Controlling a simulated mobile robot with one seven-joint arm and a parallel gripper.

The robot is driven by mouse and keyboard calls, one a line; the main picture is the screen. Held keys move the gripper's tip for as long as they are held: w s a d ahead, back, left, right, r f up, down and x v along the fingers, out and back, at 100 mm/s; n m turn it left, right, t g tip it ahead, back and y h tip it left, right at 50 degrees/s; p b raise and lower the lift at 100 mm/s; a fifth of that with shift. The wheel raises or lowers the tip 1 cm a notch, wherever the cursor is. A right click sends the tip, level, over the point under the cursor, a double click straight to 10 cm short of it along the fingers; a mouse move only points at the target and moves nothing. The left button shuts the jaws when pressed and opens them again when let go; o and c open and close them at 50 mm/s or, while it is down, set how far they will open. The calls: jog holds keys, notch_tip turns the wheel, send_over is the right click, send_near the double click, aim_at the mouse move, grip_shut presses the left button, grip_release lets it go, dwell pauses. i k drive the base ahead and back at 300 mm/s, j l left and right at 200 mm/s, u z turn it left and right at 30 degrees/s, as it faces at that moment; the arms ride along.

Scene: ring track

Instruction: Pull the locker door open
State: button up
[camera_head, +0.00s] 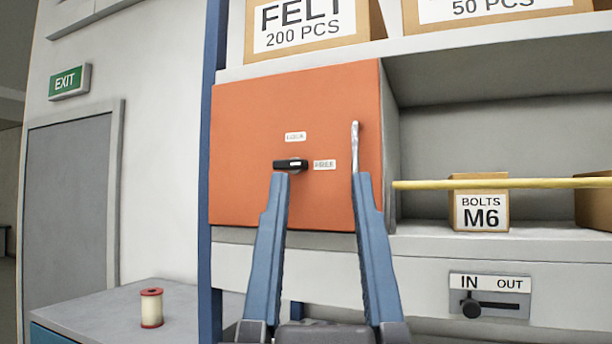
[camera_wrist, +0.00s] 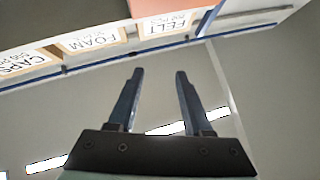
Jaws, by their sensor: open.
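The locker door (camera_head: 250,120) is a flat orange panel left of centre in the head view, and it looks closed. It has a black turn latch (camera_head: 290,164) lying level, its marked end toward the FREE label (camera_head: 325,165). A LOCK label (camera_head: 295,136) sits above it. An upright metal pull handle (camera_head: 355,145) is near the door's right edge. My gripper (camera_head: 321,177) is open and empty, in front of the door's lower part. Its right fingertip overlaps the pull handle's lower end; contact cannot be told. In the wrist view my gripper (camera_wrist: 159,72) points upward, with an orange patch (camera_wrist: 160,8) at the top edge.
A yellow bar (camera_head: 490,184) crosses the open shelf on the right, in front of the BOLTS M6 box (camera_head: 481,205). An IN/OUT slider (camera_head: 489,297) is below. A FELT box (camera_head: 305,24) stands above the locker. A spool (camera_head: 151,308) stands on the left counter (camera_head: 100,320).

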aim_at(328, 117)
jog(key=i+l+u, duration=0.15)
jog(key=l+u, duration=0.2)
jog(key=i+l+u, duration=0.15)
jog(key=l+u, duration=0.2)
jog(key=i+l+u, duration=0.1)
jog(key=l+u, duration=0.25)
